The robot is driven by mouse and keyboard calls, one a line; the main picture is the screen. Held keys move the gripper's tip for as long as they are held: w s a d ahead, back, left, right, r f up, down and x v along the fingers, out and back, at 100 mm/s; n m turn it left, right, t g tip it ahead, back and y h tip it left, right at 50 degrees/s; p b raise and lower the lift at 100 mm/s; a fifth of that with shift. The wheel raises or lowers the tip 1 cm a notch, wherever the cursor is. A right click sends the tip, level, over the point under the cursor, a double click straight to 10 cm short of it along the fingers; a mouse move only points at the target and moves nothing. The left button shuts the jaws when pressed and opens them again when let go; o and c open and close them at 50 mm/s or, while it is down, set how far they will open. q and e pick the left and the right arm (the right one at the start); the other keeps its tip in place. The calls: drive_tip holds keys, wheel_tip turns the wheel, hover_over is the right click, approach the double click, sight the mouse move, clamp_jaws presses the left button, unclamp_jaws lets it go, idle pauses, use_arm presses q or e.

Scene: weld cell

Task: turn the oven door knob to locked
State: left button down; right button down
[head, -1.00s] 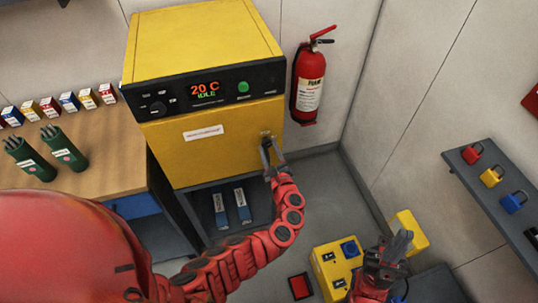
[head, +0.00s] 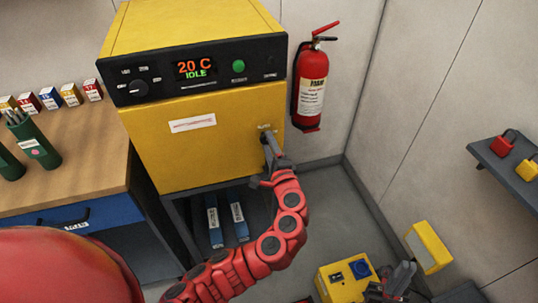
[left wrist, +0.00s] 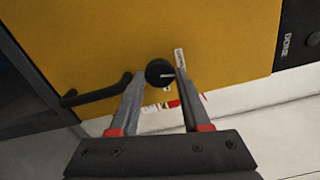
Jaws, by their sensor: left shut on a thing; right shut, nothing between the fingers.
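The yellow oven (head: 205,110) stands on a dark stand with its door shut; its display reads 20 C IDLE. The black round door knob (left wrist: 160,72) shows in the left wrist view with a white pointer line towards the right of the picture. A small white label (left wrist: 180,58) sits beside it, too small to read. My left gripper (head: 268,140) is shut on the knob, one finger on each side; it hides most of the knob in the head view. My right gripper (head: 402,275) is shut and empty, low at the right.
A black bar handle (left wrist: 97,92) is close to the left finger in the wrist view. A red fire extinguisher (head: 311,90) hangs on the wall right of the oven. A wooden bench (head: 85,170) stands to the left. A yellow box (head: 343,284) is near my right gripper.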

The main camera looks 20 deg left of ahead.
use_arm(q)
drive_tip(key=shift+n+b, duration=1.2)
drive_tip(key=shift+b, duration=0.2)
drive_tip(key=shift+c, duration=2)
unclamp_jaws()
drive_tip(key=b+v, duration=0.1)
drive_tip(key=v, duration=1.6)
drive_tip(key=shift+s, duration=0.2)
drive_tip(key=shift+d, duration=0.15)
